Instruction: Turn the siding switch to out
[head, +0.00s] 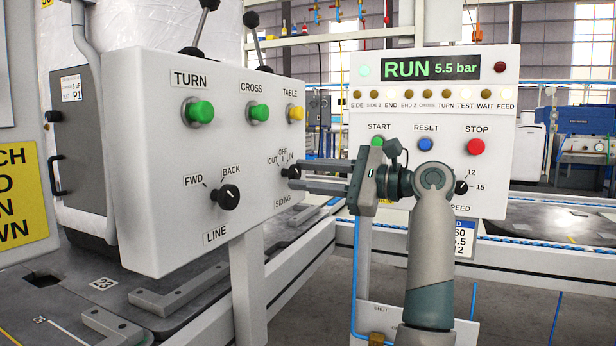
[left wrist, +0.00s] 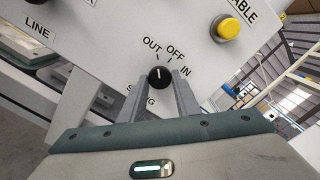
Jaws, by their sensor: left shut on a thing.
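The siding switch (head: 293,172) is a small black knob on the right part of a white tilted panel (head: 150,130), with OUT, OFF and IN marked around it. My left gripper (head: 303,174) reaches it from the right and is shut on the knob. In the left wrist view the knob (left wrist: 159,76) sits between the tips of the two grey fingers (left wrist: 162,88). Its white mark points roughly up in that view, about toward the OUT label. The fingers partly cover the SIDING label there. My right gripper is not in view.
The panel also has a LINE knob (head: 228,196), green TURN (head: 200,111) and CROSS (head: 259,112) buttons and a yellow TABLE button (head: 296,113). Behind my arm stands a control box with a RUN display (head: 430,68), START, RESET (head: 425,144) and STOP (head: 475,147) buttons.

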